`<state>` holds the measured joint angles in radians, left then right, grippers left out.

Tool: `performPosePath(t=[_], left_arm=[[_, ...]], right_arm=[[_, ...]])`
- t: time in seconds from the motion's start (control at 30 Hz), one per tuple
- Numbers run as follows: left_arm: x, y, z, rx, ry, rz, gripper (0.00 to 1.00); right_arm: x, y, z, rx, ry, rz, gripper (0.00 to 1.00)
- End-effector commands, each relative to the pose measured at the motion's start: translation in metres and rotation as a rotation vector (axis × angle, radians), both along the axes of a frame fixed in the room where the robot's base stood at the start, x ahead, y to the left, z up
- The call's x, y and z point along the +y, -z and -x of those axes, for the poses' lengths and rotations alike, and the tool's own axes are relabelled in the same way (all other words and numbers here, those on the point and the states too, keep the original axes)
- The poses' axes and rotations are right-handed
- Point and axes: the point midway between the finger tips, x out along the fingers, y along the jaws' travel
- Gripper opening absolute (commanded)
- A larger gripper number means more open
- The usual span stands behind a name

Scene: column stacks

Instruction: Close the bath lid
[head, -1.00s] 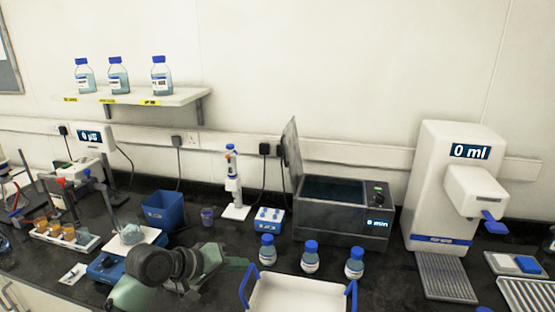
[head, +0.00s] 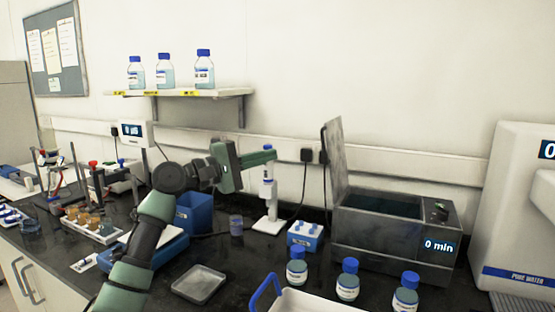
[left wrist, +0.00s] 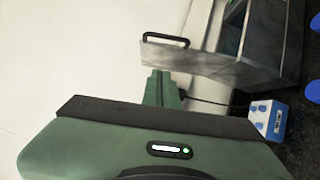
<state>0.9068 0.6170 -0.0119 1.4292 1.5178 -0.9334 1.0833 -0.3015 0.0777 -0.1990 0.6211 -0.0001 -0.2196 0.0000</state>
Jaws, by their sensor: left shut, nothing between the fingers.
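The water bath (head: 385,245) is a grey metal box on the bench at the right, with a dial and a display reading 0 min. Its lid (head: 335,165) stands open, nearly upright, at the left side of the bath. My left gripper (head: 270,154) is shut and empty, to the left of the lid and apart from it, above the white pipette stand. In the left wrist view the shut fingers (left wrist: 161,88) point toward the lid (left wrist: 195,58), which carries a dark handle (left wrist: 166,38). My right gripper is not in view.
A blue rack (head: 305,236), several blue-capped bottles (head: 347,280) and a white tray (head: 300,301) with blue handles stand in front of the bath. The pipette stand (head: 268,205) is below my left gripper. A white water dispenser (head: 515,215) is at the right.

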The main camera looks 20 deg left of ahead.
Motion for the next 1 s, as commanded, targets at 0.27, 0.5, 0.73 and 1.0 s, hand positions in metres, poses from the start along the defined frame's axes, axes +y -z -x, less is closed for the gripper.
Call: performPosePath(t=[0.27,0.5,0.73,1.0], left_arm=[[-0.038,-0.010,-0.049,0.001,0.003,0.001,0.00],[-0.070,-0.013,-0.065,0.000,0.002,-0.004,0.00],[-0.084,-0.014,-0.068,0.000,0.000,-0.004,0.00],[-0.085,-0.013,-0.068,0.000,0.000,-0.004,0.00]], right_arm=[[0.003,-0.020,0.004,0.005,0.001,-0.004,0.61],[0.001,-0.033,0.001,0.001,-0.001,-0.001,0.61],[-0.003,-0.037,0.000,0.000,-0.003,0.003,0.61],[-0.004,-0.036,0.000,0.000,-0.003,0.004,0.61]])
